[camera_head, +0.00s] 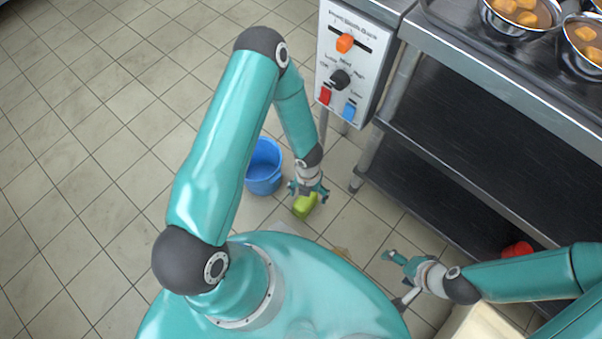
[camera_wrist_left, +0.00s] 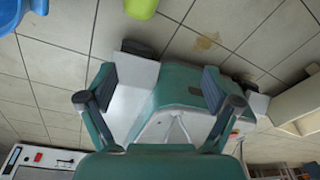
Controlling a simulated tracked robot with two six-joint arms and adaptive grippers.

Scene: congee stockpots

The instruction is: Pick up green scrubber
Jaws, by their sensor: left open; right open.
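The green scrubber (camera_head: 304,206) is a yellow-green block on the tiled floor, beside the blue bucket. In the left wrist view the scrubber (camera_wrist_left: 141,8) is cut off by the top edge. My left gripper (camera_head: 309,190) points down just above it in the head view and partly covers its upper end. My right gripper (camera_head: 396,281) is open and empty, off to the right near the shelving.
A blue bucket (camera_head: 264,168) stands close to my left gripper. A steel rack (camera_head: 455,165) with a control panel (camera_head: 345,60) and bowls of food (camera_head: 522,14) is on the right. A red object (camera_head: 517,249) sits low there. Floor at left is clear.

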